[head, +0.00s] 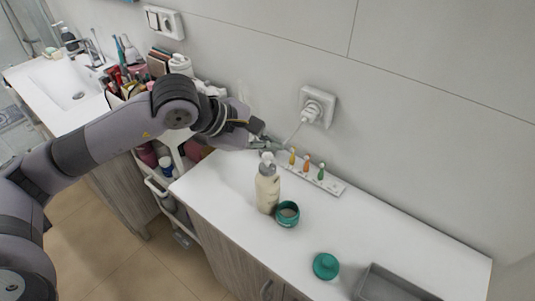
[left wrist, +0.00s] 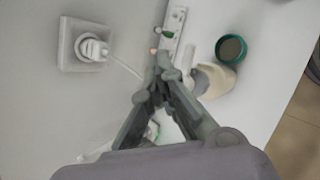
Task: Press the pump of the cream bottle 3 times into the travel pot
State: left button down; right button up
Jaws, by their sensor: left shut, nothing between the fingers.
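The cream bottle (head: 267,188) stands upright on the white counter, with a pale body and a white pump head (head: 267,158). The travel pot (head: 287,214) is an open green pot beside the bottle's base, and its inside looks greyish. My left gripper (head: 282,147) is shut and empty, behind and slightly above the pump head in the head view. The pot (left wrist: 231,49) is beyond the bottle there. My right gripper is in neither view.
A green lid (head: 326,266) lies on the counter in front, near a grey tray (head: 388,285). A white strip with several coloured pegs (head: 322,172) lies by the wall, below a socket with a plug (head: 314,107). A crowded cart stands left of the counter.

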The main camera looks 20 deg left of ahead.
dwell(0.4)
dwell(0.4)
pick_arm(q)
jog(key=shift+f+b, duration=0.5)
jog(key=shift+b, duration=0.3)
jog(key=shift+f+b, duration=0.85)
jog(key=shift+b, duration=0.2)
dwell(0.8)
jog(key=shift+r, duration=0.1)
jog(key=shift+r+p, duration=0.6)
jog(key=shift+r, duration=0.6)
jog(key=shift+r, duration=0.1)
